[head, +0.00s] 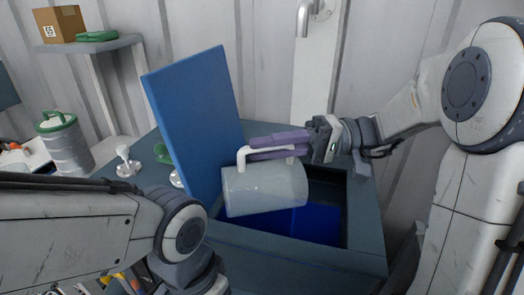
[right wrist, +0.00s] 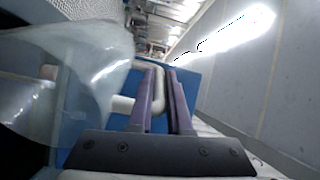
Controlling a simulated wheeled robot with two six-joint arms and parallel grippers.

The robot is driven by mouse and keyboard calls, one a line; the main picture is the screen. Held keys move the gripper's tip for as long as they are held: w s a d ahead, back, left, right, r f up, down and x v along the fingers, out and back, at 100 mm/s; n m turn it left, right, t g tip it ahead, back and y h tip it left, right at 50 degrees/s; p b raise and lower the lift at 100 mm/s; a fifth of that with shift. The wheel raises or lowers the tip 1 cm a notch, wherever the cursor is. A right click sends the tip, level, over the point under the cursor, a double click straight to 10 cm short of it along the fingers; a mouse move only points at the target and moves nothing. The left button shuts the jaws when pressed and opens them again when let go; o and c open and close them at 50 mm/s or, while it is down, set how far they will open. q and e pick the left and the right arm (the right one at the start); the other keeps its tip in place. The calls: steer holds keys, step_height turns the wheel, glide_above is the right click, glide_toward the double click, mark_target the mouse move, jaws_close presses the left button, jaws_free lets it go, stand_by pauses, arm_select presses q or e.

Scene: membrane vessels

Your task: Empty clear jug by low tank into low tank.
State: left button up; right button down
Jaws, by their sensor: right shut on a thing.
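The clear jug (head: 265,190) lies tilted on its side above the opening of the low tank (head: 366,225). My right gripper (head: 262,147) is shut on the jug's white handle, its purple fingers across it. The right wrist view shows the jug (right wrist: 85,85) at left and its handle between the fingers (right wrist: 162,80). I cannot tell whether liquid is in the jug or running out of it. A deep blue patch (head: 318,224) shows inside the tank, partly hidden by the jug. My left arm crosses the lower left; its gripper is out of view.
The tank's blue lid (head: 195,115) stands open at the left of the opening, close to the jug. A grey canister with a green top (head: 64,145) stands farther left. A shelf (head: 90,44) holds a cardboard box (head: 59,24). A ribbed wall is behind.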

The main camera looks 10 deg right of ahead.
steer(key=shift+d+y, duration=0.3)
steer(key=shift+d, duration=0.05)
steer(key=shift+d, duration=0.1)
stand_by(0.3)
steer(key=shift+w+d+y+b, duration=0.15)
steer(key=shift+d+y+b, duration=0.3)
steer(key=shift+d+y, duration=0.15)
steer(key=shift+r+p, duration=0.3)
steer(key=shift+p, duration=0.45)
steer(key=d+p, duration=0.1)
steer(key=p, duration=0.4)
steer(key=shift+w+r+y, duration=0.1)
steer(key=shift+y, duration=0.2)
steer(key=shift+p, duration=0.45)
